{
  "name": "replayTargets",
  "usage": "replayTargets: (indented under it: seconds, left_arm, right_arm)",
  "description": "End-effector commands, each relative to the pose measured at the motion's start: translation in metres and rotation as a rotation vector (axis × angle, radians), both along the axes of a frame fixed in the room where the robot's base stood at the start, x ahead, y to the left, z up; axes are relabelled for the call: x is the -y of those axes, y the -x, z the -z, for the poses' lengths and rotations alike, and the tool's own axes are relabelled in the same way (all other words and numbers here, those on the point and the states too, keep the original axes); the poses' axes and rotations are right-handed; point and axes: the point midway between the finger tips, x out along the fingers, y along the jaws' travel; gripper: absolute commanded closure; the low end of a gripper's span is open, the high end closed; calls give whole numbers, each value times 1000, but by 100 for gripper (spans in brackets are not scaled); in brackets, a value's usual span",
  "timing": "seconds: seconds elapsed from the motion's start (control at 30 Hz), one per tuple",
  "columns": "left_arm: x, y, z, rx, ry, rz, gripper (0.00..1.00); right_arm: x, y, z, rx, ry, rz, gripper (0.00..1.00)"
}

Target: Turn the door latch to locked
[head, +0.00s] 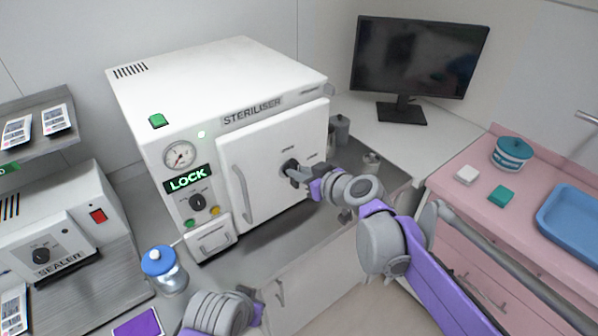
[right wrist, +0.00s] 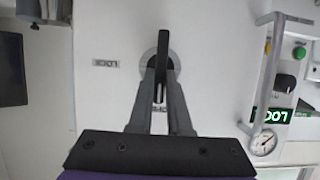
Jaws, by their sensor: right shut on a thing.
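The door latch (head: 290,166) is a dark lever on a round hub, on the white door (head: 262,180) of the steriliser (head: 215,85). In the right wrist view the latch (right wrist: 163,48) stands upright across its grey hub. A LOCK label (right wrist: 106,62) lies left of it; another label (right wrist: 158,108) shows partly between the fingers. My right gripper (head: 301,178) is shut on the latch; its fingers also show in the right wrist view (right wrist: 160,92).
The door handle (head: 241,194) is left of the latch. A blue-lidded jar (head: 163,270) and a sealer (head: 55,225) stand left. A monitor (head: 419,57) stands behind on the right. A pink cabinet (head: 460,215) with a blue tray (head: 577,222) is at right.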

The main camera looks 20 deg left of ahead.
Motion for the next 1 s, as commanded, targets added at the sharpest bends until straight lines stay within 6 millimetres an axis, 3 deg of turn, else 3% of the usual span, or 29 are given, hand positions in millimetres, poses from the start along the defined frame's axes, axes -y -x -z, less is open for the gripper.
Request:
replayTargets:
  seconds: [0.47,1.0]
  left_arm:
    - [0,-1,-3,2,0,0,100]
    - [0,-4,-11,8,0,0,100]
  right_arm:
    - [1,-2,-1,-49,-38,1,100]
    - [7,-8,3,-401,-314,2,100]
